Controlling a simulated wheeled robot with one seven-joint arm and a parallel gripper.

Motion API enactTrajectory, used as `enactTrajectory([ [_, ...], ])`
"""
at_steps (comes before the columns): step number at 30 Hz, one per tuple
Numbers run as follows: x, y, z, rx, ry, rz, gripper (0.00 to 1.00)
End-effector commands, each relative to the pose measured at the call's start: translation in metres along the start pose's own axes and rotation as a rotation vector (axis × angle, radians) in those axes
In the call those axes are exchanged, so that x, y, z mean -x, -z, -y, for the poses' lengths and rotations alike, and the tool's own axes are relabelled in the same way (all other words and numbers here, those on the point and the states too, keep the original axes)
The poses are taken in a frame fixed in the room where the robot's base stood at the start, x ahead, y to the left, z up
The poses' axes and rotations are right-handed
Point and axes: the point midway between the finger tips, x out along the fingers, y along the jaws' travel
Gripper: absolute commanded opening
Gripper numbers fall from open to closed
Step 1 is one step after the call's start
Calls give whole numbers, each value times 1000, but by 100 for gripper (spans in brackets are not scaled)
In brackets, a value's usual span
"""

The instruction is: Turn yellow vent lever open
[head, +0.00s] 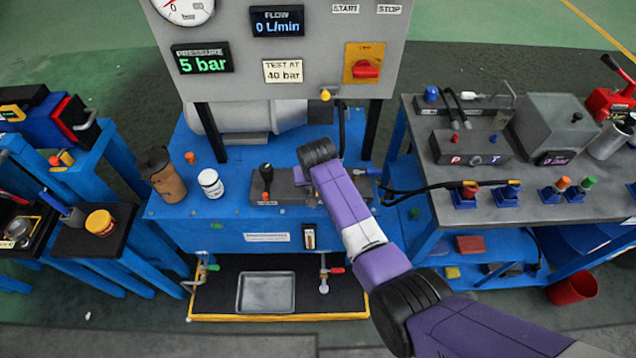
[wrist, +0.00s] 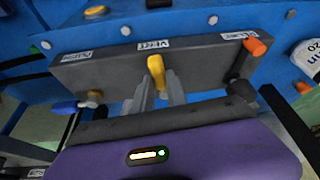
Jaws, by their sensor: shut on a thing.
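The yellow vent lever (wrist: 156,66) stands out from the face of a dark grey valve block (wrist: 205,60) in the wrist view, under a small white label. My gripper (wrist: 160,88) has its two grey fingers closed on the lever's lower end, one on each side. The lever runs roughly up and down in the wrist view, leaning slightly. In the head view my purple arm covers the lever and my fingers; part of the dark valve block (head: 290,186) shows left of the arm.
An orange-tipped lever (wrist: 255,47) stands right of the vent lever, a blue-tipped one (wrist: 66,107) to the left. In the head view, a white jar (head: 210,183) and brown bottle (head: 163,176) stand left on the blue bench. The gauge panel (head: 330,85) rises behind.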

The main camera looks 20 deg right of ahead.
Motion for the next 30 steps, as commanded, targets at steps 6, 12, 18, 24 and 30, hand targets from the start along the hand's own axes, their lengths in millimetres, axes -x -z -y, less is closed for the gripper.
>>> enactTrajectory([
  [6, -1, -1, 6, -83, -34, 2, 0],
  [12, -1, 0, 7, -120, -50, 3, 0],
  [18, 0, 0, 7, -128, -52, 3, 0],
  [24, 0, 0, 8, -128, -52, 3, 0],
  [30, 0, 0, 8, -127, -52, 2, 40],
])
